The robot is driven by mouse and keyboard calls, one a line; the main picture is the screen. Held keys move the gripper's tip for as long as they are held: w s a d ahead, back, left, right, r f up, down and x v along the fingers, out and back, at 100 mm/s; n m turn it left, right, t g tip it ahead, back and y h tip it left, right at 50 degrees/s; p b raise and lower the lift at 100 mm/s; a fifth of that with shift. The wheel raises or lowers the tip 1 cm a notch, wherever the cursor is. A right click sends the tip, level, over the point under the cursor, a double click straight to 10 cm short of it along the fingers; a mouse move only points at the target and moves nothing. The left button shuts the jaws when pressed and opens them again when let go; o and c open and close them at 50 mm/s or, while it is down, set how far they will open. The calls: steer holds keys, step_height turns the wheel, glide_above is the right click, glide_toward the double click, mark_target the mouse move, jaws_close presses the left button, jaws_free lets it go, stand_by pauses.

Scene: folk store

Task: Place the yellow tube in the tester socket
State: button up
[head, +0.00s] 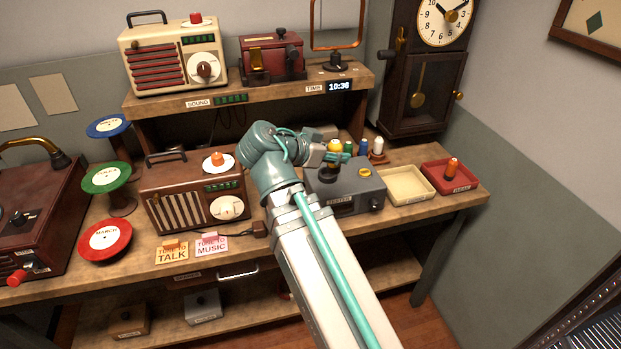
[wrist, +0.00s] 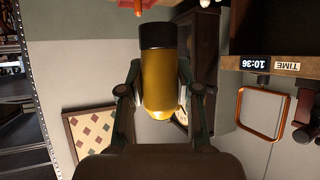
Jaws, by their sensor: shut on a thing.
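The yellow tube (wrist: 160,75) has a rounded yellow body and a black base. In the wrist view it sits between the two fingers of my gripper (wrist: 158,95). In the head view the tube (head: 334,146) appears upright, with my gripper (head: 335,157) shut around it over the left part of the tester.
Green (head: 348,147), blue (head: 363,149) and white (head: 378,146) tubes stand behind the tester. An empty cream tray (head: 410,197) and a red tray (head: 436,183) holding an orange tube (head: 452,167) lie right. A brown radio (head: 190,195) stands left; a shelf (head: 280,91) hangs behind.

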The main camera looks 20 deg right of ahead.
steer(key=shift+s+f, duration=0.15)
steer(key=w+d+f+p, duration=0.1)
steer(key=w+f, duration=0.2)
steer(key=w, duration=0.1)
steer(key=w+d+f+p, duration=0.2)
steer(key=w+f, duration=0.1)
steer(key=w, duration=0.1)
steer(key=w+d+f+p, duration=0.1)
steer(key=w+f, duration=0.2)
steer(key=w, duration=0.1)
steer(key=shift+d, duration=0.35)
steer(key=shift+w+d+f+p, duration=0.1)
steer(key=shift+w+f+p, duration=0.25)
steer(key=shift+f+p, duration=0.25)
steer(key=shift+f, duration=1.4)
steer(key=shift+f, duration=0.2)
steer(key=o, duration=0.9)
steer(key=shift+r, duration=0.15)
